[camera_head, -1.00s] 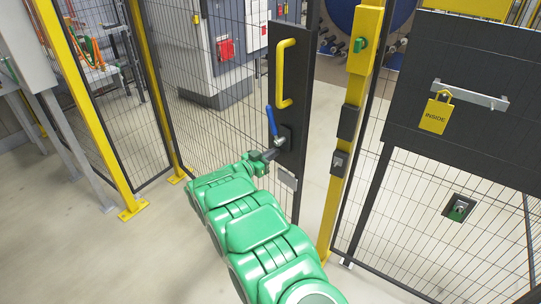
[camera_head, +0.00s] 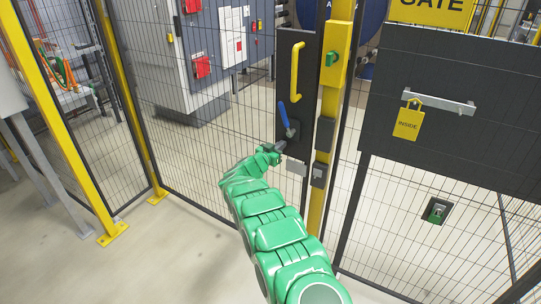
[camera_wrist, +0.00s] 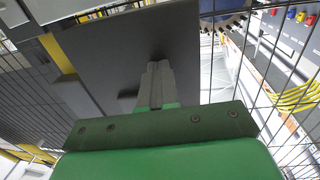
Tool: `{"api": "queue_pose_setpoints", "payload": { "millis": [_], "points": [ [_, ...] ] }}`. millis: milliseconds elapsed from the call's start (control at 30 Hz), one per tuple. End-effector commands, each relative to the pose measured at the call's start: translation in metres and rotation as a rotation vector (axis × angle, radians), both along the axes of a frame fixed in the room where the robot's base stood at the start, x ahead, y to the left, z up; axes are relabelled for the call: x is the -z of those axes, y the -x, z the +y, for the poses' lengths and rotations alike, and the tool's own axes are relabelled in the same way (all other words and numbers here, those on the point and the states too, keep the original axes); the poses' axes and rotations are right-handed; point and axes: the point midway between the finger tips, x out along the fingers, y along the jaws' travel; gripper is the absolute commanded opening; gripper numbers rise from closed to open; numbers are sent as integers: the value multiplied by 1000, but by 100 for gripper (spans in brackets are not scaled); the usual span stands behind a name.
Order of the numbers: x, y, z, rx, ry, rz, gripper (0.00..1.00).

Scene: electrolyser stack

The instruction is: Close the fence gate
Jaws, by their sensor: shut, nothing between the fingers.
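The fence gate is a mesh panel (camera_head: 217,150) with a black lock plate (camera_head: 291,80) along its free edge. The plate carries a yellow handle (camera_head: 294,72) and a blue lever (camera_head: 284,114). Its free edge is right beside the yellow post (camera_head: 332,110), with hardly any gap showing; I cannot tell whether it is latched. My gripper (camera_head: 279,147) is at the plate's lower part, below the blue lever. In the wrist view its shut fingers (camera_wrist: 157,82) point at the dark plate (camera_wrist: 135,50), at or very near its face, with nothing between them.
A grey cabinet (camera_head: 185,55) stands behind the mesh. The floor at the front left (camera_head: 160,260) is clear.

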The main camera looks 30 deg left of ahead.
Motion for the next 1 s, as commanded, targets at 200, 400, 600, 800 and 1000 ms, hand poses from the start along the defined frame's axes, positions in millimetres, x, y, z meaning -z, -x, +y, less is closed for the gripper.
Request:
{"api": "queue_pose_setpoints", "payload": {
  "millis": [200,400,600,800,1000],
  "points": [
    [1,-47,-6,-77,2,-2,0],
    [0,-44,-3,-79,2,-1,0],
    [-1,-39,-3,-79,0,-1,0],
    [-1,-24,-2,-80,3,-1,0],
    [1,-4,-2,-81,4,0,0]
  ]
}}
